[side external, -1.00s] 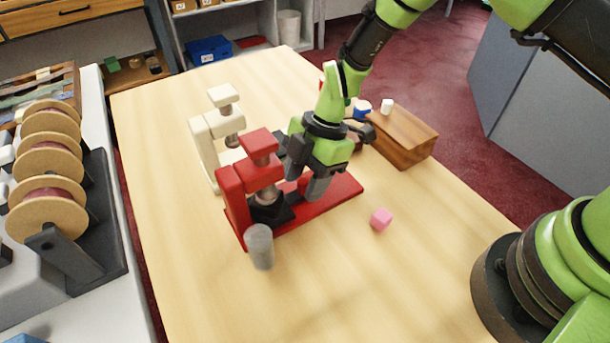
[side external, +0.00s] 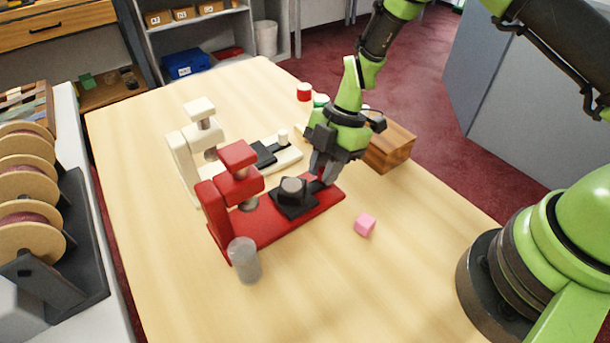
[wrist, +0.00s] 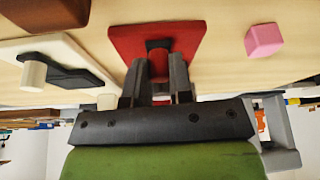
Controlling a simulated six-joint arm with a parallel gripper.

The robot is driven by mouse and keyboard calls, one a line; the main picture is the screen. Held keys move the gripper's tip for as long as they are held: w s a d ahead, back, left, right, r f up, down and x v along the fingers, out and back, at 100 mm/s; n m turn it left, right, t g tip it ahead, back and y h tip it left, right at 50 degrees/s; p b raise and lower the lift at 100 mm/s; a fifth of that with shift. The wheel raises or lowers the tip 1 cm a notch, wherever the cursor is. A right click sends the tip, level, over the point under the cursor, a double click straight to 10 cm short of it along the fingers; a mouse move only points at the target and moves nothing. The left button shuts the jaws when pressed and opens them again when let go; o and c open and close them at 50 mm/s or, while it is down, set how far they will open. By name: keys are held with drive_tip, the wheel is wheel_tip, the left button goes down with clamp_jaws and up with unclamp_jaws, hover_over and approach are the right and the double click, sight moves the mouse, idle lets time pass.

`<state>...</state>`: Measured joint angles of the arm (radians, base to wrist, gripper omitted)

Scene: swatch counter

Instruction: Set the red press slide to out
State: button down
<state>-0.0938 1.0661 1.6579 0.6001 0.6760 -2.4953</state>
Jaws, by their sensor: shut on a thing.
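The red press (side external: 238,160) stands on its long red base at the middle of the table; the base also shows in the wrist view (wrist: 125,42). Its black slide (side external: 300,212), carrying a grey round piece (side external: 292,188), sits on the base clear of the press head, toward the end away from the column. My gripper (side external: 322,176) is low over that end. In the wrist view its fingers (wrist: 158,82) are shut on the slide's red knob (wrist: 158,65). The fingers hide the knob in the side view.
A cream press (side external: 183,165) with a dark slide (side external: 265,153) and white knob (side external: 283,136) stands behind. A wooden block (side external: 392,150) is right of my gripper. A pink cube (side external: 365,225) and a grey cylinder (side external: 244,262) stand in front.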

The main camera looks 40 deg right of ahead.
drive_tip(key=shift+d, duration=0.3)
drive_tip(key=c, duration=1)
unclamp_jaws()
drive_tip(key=v, duration=1)
drive_tip(key=shift+s+a, duration=0.1)
drive_tip(key=shift+r, duration=0.1)
drive_tip(key=s+r+m+t+h, duration=0.1)
drive_tip(key=s+r+m+t, duration=0.45)
drive_tip(key=r+m, duration=0.75)
drive_tip(key=s+d+r+m, duration=0.1)
drive_tip(key=s+r+m, duration=0.1)
drive_tip(key=s+m, duration=0.1)
drive_tip(key=s+r+m+t+h, duration=0.1)
drive_tip(key=s+r+m, duration=0.1)
drive_tip(key=s+m, duration=0.2)
drive_tip(key=s+d+r+m+t, duration=0.1)
drive_tip(key=s+r+m, duration=0.1)
drive_tip(key=s, duration=0.4)
drive_tip(key=shift+s+d+r+m+t+h, duration=0.1)
drive_tip(key=shift+s+d+m+t+h, duration=0.25)
drive_tip(key=shift+m, duration=0.55)
